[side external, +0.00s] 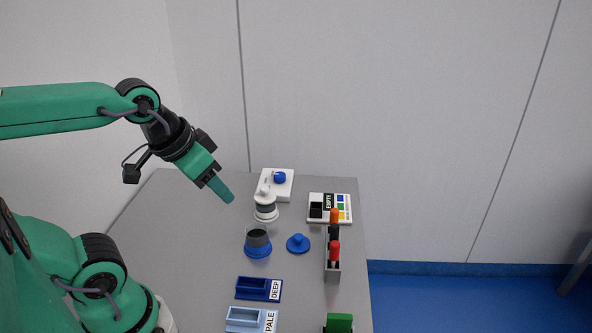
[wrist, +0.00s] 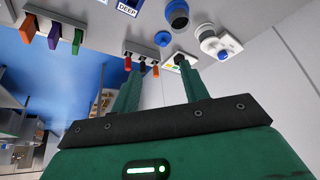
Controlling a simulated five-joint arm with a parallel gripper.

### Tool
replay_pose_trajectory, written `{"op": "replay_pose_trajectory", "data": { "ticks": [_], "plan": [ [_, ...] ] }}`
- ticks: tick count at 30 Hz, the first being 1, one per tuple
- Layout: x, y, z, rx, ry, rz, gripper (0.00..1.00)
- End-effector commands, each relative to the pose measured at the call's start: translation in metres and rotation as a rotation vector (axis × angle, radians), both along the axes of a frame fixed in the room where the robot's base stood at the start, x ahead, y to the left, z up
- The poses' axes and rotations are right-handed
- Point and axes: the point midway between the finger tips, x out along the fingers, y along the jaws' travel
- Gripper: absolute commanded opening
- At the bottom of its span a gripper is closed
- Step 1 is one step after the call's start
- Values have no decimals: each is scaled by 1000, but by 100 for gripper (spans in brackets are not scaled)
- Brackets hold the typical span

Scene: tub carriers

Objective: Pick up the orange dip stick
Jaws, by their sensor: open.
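The orange dip stick (side external: 334,214) stands upright at the far end of a grey rack (side external: 333,272), with a black stick (side external: 334,232) and a red stick (side external: 334,251) beside it. In the wrist view the orange stick (wrist: 156,71) shows between my fingers in the picture, at the end of the rack (wrist: 146,50). My gripper (side external: 224,190) is open and empty. It hangs in the air to the left of the rack and well above the table. Its two fingers also show in the wrist view (wrist: 160,70). The lower part of the orange stick is hidden in the rack.
A dark-topped blue tub (side external: 257,243), a blue lid (side external: 298,243) and a white device (side external: 265,204) stand left of the rack. The EMPTY board (side external: 344,208) lies behind it. DEEP (side external: 258,288) and PALE (side external: 251,319) trays are in front. The table's left part is bare.

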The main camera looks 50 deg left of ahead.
Motion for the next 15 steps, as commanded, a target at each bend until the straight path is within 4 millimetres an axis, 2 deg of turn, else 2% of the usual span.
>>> {"op": "replay_pose_trajectory", "data": {
  "ticks": [8, 15],
  "plan": [
    [28, -3, 8, -29, 57, 47, 45],
    [68, -8, 11, -62, 130, 117, 45]
  ]
}}
